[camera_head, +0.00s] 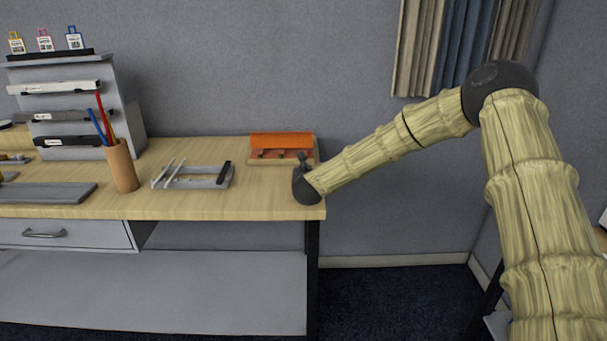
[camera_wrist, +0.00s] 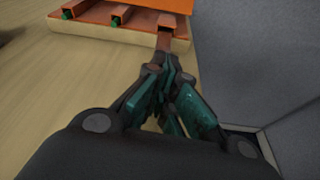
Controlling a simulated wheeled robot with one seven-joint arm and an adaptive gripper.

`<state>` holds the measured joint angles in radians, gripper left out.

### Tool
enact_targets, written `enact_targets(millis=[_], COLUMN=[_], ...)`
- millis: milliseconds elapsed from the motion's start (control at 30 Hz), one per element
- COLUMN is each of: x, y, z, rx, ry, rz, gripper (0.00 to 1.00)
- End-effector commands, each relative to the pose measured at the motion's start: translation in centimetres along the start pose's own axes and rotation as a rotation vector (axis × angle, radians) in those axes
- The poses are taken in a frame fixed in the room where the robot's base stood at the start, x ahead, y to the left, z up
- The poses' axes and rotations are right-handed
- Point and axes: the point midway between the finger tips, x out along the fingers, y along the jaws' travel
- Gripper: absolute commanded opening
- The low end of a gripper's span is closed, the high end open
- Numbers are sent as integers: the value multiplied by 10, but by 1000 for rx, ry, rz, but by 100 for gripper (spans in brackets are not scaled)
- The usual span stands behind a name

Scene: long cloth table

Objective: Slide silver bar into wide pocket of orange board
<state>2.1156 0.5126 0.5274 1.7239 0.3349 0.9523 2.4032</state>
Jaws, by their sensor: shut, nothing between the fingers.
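The orange board (camera_head: 281,141) lies at the back right of the table, and its front edge shows at the top of the wrist view (camera_wrist: 140,20). That edge has several slot openings; green bits show in two of them. My gripper (camera_head: 303,158) is shut and empty in front of the board's right end. In the wrist view the fingertips (camera_wrist: 165,62) are close to the rightmost slot. A brownish strip (camera_wrist: 164,38) shows there; I cannot tell whether it is a bar end or the slot floor. I cannot make out a silver bar for certain.
A grey tray (camera_head: 209,184) with pale sticks and a black piece stands left of the board. A pen cup (camera_head: 121,166) and a grey rack (camera_head: 70,100) stand further left. The table's right edge is close beside my gripper, with a wall behind.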

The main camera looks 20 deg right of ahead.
Motion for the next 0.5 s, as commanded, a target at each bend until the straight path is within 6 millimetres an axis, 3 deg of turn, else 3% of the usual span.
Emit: enact_targets(millis=[500], x=[8], y=[-1], z=[1], rx=[0], ry=[2], rz=[-1], gripper=[0])
